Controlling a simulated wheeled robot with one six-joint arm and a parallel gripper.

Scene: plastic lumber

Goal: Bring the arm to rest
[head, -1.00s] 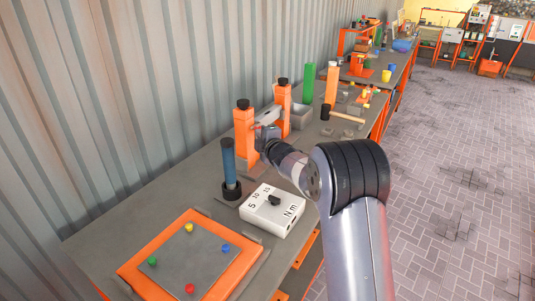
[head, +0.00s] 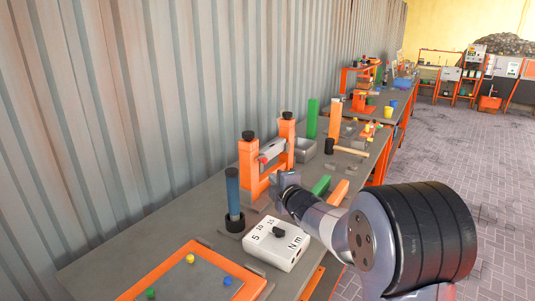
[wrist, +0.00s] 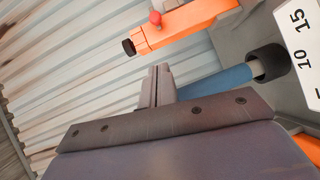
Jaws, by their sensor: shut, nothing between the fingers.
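My gripper (head: 287,180) is at the end of my arm, above the workbench (head: 130,262), in front of the orange post fixture (head: 250,162). In the wrist view its fingers (wrist: 155,86) are together with nothing between them. The arm is still extended over the bench's near side, and its large black joint fills the lower right of the head view.
A blue cylinder (head: 233,195) stands in a black holder left of the gripper. A white torque box (head: 275,243) and an orange-framed plate (head: 185,280) lie nearer. A mallet (head: 345,148) lies beyond. The paved floor on the right is clear.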

